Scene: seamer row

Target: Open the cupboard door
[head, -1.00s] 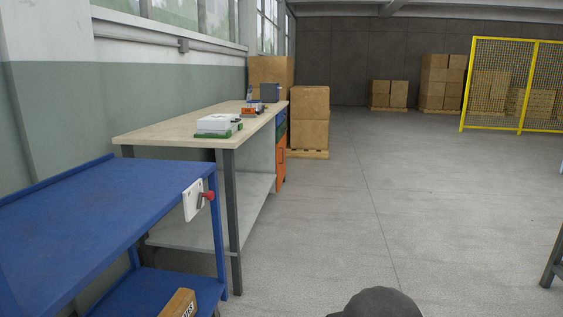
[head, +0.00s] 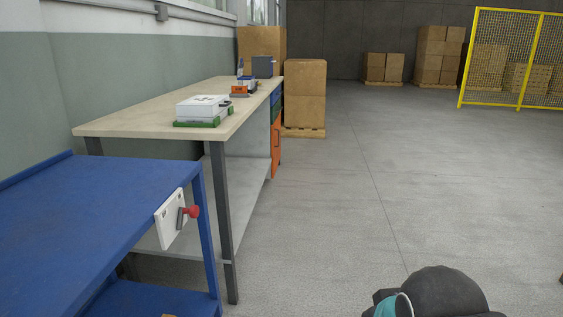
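An orange cupboard door (head: 276,148) shows in the head view, under the far part of the wooden-topped workbench (head: 130,122). It is seen nearly edge-on and faces the aisle on the right. It looks shut, though at this angle and distance I cannot be certain. A small dark mark on it may be a handle. Blue and green drawer fronts (head: 276,106) sit above it. My gripper is not in view; only a dark rounded part of my arm shows at the bottom right, well short of the cupboard.
A blue table (head: 100,220) with a white plate and red knob (head: 176,217) stands close on the left. White and green equipment (head: 203,110) is on the workbench. Boxes on a pallet (head: 305,95) stand beyond the cupboard. The grey floor to the right is clear up to a yellow mesh fence (head: 515,60).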

